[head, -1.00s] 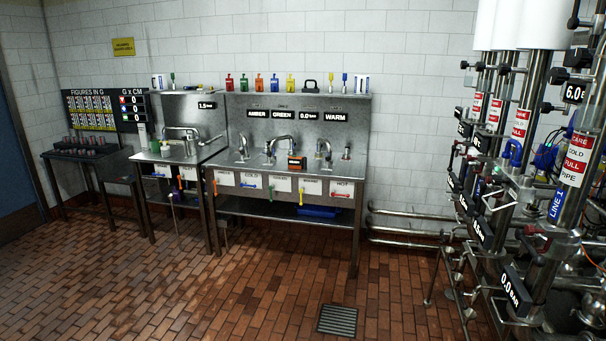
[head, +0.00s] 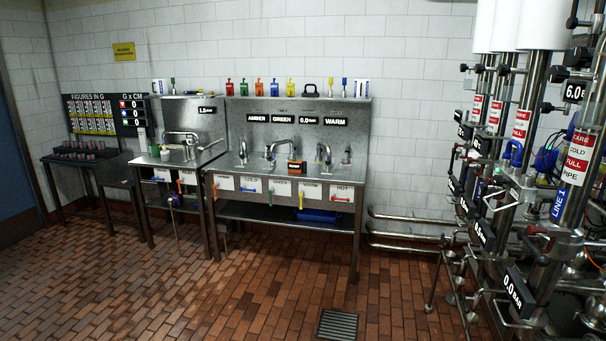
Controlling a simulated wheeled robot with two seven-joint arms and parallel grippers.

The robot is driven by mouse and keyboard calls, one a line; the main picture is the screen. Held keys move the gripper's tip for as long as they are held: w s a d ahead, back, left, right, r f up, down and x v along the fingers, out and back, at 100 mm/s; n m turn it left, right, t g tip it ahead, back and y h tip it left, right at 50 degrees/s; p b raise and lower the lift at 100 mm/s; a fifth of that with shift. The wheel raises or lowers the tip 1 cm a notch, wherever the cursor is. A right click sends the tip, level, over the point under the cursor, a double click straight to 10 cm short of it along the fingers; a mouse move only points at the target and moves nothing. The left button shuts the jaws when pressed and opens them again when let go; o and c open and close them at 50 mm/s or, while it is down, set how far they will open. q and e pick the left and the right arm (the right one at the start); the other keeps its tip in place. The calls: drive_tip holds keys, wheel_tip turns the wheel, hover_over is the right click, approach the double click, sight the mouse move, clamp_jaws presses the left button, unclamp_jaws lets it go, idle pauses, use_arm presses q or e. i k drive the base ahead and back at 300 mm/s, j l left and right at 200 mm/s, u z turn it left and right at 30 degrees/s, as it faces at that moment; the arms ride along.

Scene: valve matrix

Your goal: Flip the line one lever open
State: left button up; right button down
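A blue label reading LINE and a partly cut-off number (head: 559,201) is on the nearest upright steel pipe at the right of the head view. Above it on that pipe is a red and white label (head: 578,158) with the words CARE, COLD, FULL and PIPE. Neither of my grippers is in view.
A steel sink bench (head: 290,208) with taps and coloured levers stands against the tiled wall. A smaller sink (head: 178,160) and a dark table (head: 70,158) stand to its left. A drain grate (head: 338,324) lies in the otherwise clear brick floor. Low pipes (head: 405,228) run along the wall.

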sight(543, 260)
drive_tip(key=z, duration=1.25)
